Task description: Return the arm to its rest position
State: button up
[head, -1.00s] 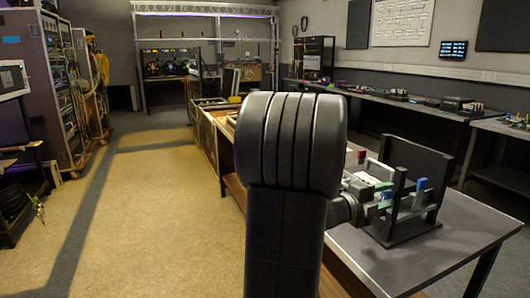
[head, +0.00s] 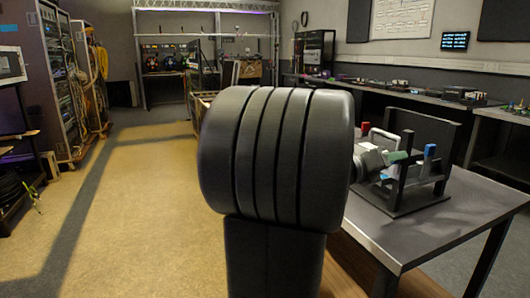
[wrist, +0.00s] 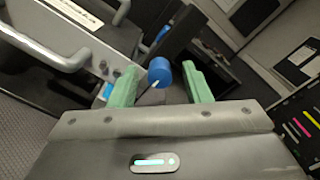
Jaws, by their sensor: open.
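My gripper (wrist: 160,84) shows in the wrist view with its two green fingers apart. A blue round knob (wrist: 159,72) on a thin stem shows between the fingers, with gaps on both sides; I cannot tell how far beyond the fingertips it lies. In the head view my arm's large black link fills the middle. My gripper is partly hidden behind it, with a green finger (head: 397,156) showing beside the black fixture (head: 432,132). The blue knob (head: 430,151) stands on that fixture, right of the green finger.
The fixture stands on a grey table (head: 440,222). A red block (head: 365,128) and a grey handle (wrist: 62,62) are close to my gripper. A long bench (head: 400,98) runs along the right wall. The floor (head: 140,220) on the left is clear.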

jog(key=m+b, duration=0.2)
jog(key=m, duration=0.1)
jog(key=shift+b, duration=0.35)
